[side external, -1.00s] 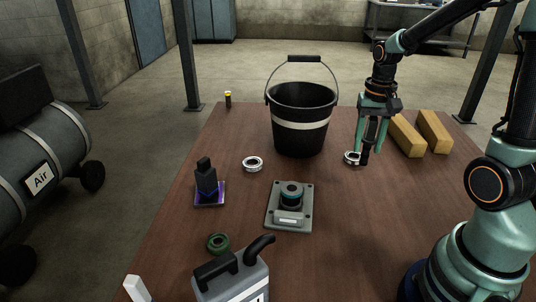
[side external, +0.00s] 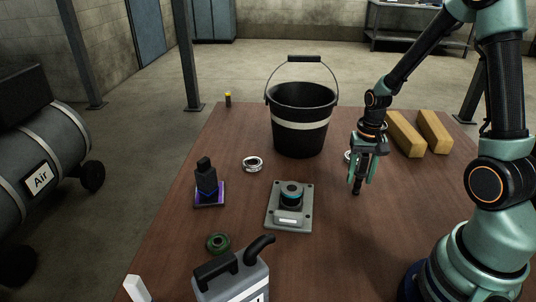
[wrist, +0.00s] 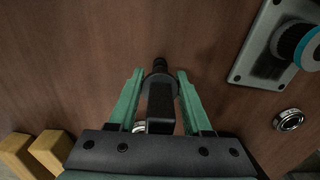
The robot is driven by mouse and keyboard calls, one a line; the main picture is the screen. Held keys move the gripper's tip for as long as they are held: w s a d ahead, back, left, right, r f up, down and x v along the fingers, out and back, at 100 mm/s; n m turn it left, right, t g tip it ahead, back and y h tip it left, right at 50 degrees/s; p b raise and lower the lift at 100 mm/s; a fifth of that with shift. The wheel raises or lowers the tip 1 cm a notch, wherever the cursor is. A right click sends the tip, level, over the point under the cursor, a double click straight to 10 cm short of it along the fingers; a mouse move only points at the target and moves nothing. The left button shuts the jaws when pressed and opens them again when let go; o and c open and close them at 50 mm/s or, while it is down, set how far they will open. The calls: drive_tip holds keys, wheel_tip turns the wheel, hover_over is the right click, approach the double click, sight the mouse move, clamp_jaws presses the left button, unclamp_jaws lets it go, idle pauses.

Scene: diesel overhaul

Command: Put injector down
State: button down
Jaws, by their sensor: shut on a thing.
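My gripper (side external: 362,168) points down over the right part of the wooden table. It is shut on the injector (side external: 356,187), a dark slim part with a narrow tip pointing down. In the wrist view the injector (wrist: 160,100) sits between the two green fingers (wrist: 159,82), its thin end toward the top of the picture. The tip is close to the table; I cannot tell if it touches. The fingers hide part of the injector's body.
A black bucket (side external: 300,130) stands behind left of my gripper. Two yellow blocks (side external: 405,134) lie behind right. A grey plate with a round fixture (side external: 289,218) is front left. A metal ring (side external: 347,156) is partly hidden behind my gripper; another (side external: 252,164) lies farther left.

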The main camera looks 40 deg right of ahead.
drive_tip(key=shift+f, duration=0.1)
drive_tip(key=shift+c, duration=1.7)
unclamp_jaws()
wheel_tip(320, 180, up, 12)
drive_tip(key=shift+a+r, duration=0.15)
drive_tip(key=shift+r, duration=0.15)
drive_tip(key=s+a+r+n+t, duration=0.2)
drive_tip(key=a+r+n+t, duration=0.3)
drive_tip(key=a, duration=0.8)
wheel_tip(320, 180, up, 3)
drive_tip(key=n, duration=0.3)
drive_tip(key=shift+r, duration=0.2)
drive_tip(key=shift+s+a+r+n+t, duration=0.15)
drive_tip(key=shift+s+a+n+t, duration=0.15)
drive_tip(key=shift+a+n, duration=0.15)
drive_tip(key=shift+c, duration=1.3)
